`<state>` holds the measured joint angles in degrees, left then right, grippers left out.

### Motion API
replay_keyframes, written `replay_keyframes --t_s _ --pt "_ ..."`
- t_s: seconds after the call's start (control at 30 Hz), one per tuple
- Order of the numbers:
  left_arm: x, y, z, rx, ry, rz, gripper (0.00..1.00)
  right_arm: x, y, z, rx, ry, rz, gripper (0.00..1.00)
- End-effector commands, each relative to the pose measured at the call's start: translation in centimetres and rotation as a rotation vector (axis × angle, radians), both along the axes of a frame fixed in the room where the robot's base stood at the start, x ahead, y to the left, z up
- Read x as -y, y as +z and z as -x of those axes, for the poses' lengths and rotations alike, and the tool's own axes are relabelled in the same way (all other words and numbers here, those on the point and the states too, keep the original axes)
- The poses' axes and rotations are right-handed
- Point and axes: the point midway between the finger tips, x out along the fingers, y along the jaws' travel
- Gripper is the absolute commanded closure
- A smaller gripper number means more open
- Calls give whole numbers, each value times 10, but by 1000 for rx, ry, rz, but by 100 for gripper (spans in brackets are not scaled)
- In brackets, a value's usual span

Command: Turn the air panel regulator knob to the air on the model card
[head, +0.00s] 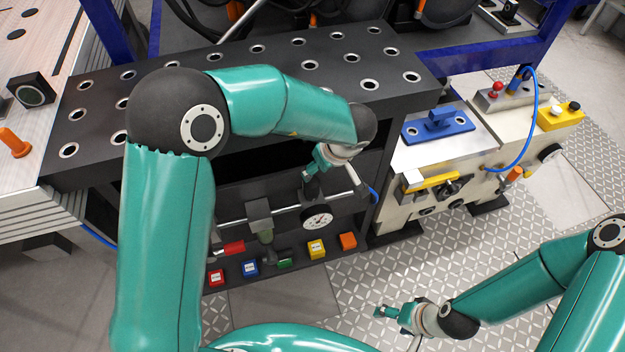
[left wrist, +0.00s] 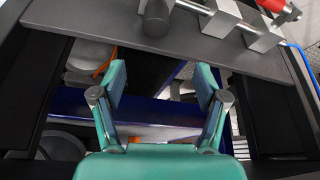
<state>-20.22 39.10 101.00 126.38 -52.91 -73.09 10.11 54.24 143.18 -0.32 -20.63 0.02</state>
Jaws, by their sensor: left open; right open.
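The air panel (head: 240,190) is a dark panel below the holed table top. On it a round white gauge (head: 317,218) faces up, with a dark part above it that may be the regulator knob (head: 312,186). My left gripper (head: 318,165) is at the panel's upper right, close to that dark part; contact cannot be told. In the left wrist view its two teal fingers (left wrist: 161,82) are spread with nothing between them. A grey panel edge with metal fittings (left wrist: 222,18) lies beyond them. My right gripper (head: 385,312) is open and empty above the patterned floor. No model card can be made out.
A red-handled valve (head: 233,248) is at left. A beige machine (head: 410,205) stands to the right. Floor around my right gripper is clear.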

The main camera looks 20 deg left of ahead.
Motion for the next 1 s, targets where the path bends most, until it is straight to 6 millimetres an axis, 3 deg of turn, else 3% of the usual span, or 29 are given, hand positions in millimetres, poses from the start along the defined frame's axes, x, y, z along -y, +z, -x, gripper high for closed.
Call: replay_keyframes --t_s 0.27,0.7,1.0 --pt "0 -41 -12 -6 -24 -1 27 0 -9 0 0 0 0 27" --pt "-25 -126 -35 -6 -28 1 27 0 -24 0 0 0 0 27" --pt "-33 -152 -43 -2 -30 1 27 0 -28 0 0 0 0 27"
